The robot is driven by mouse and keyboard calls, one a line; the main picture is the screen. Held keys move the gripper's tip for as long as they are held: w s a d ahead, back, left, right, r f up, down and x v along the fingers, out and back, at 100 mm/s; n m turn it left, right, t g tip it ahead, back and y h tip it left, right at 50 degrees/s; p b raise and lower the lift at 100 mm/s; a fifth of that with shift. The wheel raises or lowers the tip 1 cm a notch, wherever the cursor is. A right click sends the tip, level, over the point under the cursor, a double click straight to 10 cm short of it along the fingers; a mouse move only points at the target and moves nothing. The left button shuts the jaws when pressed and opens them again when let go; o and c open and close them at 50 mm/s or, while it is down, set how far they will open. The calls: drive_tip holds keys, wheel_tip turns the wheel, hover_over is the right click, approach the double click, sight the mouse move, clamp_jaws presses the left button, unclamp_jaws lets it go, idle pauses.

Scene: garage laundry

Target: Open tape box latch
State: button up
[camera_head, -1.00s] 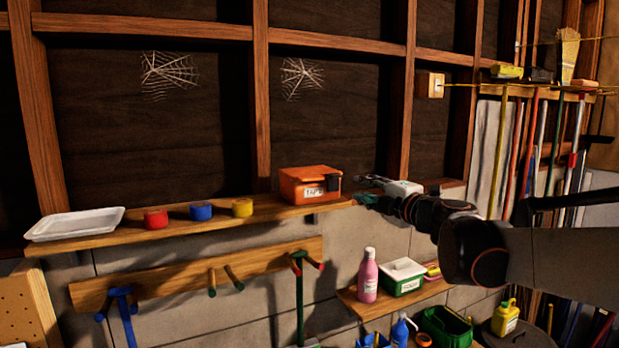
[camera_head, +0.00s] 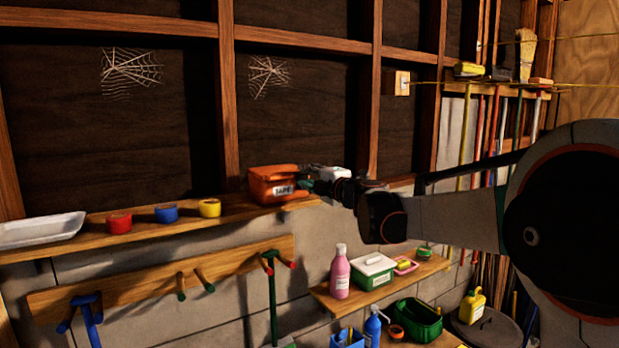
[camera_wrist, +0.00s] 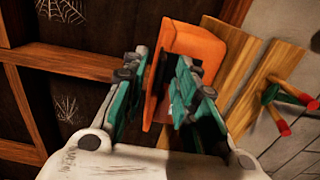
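The orange tape box (camera_head: 274,185) with a white "TAPE" label stands closed on the upper shelf. Its black latch is hidden behind my gripper in the head view. In the wrist view the orange box (camera_wrist: 195,48) shows beyond the fingers, and a dark part that looks like the latch (camera_wrist: 153,85) lies between them. My gripper (camera_wrist: 168,88) has teal finger pads set apart, one on each side of the box's near end. In the head view my gripper (camera_head: 310,186) is at the box's right end. Whether a finger touches the latch cannot be told.
The upper shelf (camera_head: 140,232) also holds a white tray (camera_head: 40,230) and red (camera_head: 119,223), blue (camera_head: 166,213) and yellow (camera_head: 209,208) tape rolls, left of the box. Below, a peg rail (camera_head: 150,277) and a lower shelf (camera_head: 400,280) with a pink bottle (camera_head: 340,272) stick out.

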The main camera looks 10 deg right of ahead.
clamp_jaws()
